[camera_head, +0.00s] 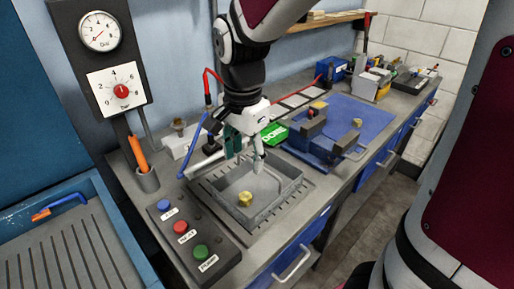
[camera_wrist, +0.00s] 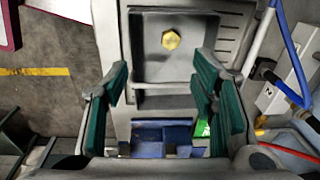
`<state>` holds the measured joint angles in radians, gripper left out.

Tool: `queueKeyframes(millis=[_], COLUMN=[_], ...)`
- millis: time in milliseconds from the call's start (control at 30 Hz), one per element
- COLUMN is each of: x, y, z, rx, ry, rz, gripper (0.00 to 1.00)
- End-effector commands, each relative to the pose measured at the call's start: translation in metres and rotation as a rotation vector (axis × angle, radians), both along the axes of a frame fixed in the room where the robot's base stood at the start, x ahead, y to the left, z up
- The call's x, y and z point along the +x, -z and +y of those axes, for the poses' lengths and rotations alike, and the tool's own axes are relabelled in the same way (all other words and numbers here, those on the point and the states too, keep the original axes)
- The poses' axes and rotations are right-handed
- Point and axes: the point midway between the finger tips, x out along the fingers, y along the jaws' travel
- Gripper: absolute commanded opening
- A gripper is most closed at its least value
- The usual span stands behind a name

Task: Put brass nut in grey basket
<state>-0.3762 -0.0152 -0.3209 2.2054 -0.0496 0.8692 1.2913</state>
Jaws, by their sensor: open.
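A brass nut (camera_head: 245,198) lies in a square grey basket (camera_head: 287,196), near its front-left corner in the head view. In the wrist view the nut (camera_wrist: 171,40) rests on the grey floor, beyond my fingertips and apart from them. My gripper (camera_head: 245,153) is above the back part of the basket. Its green-padded fingers are spread, with nothing between them in the wrist view (camera_wrist: 160,78). Part of the basket's back is hidden by my gripper in the head view.
A control box with blue, red and green buttons (camera_head: 181,227) stands left of the basket. A blue fixture (camera_head: 318,140) on a blue mat is to the right, with small brass-coloured pieces (camera_head: 357,123) nearby. A cup with orange-handled tools (camera_head: 147,180) stands at the left.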

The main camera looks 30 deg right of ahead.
Motion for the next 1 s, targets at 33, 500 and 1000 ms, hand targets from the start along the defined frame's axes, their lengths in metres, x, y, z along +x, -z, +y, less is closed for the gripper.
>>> queueKeyframes(millis=[33,500,1000], x=[-0.013,-0.127,-0.149], y=[-0.015,-0.076,-0.078], z=[-0.003,-0.013,-0.014], rx=[0.016,-0.186,-0.295], ry=[-0.091,-0.982,-1.18], rz=[-0.033,-0.269,-0.283], gripper=[0.52,0.52,0.52])
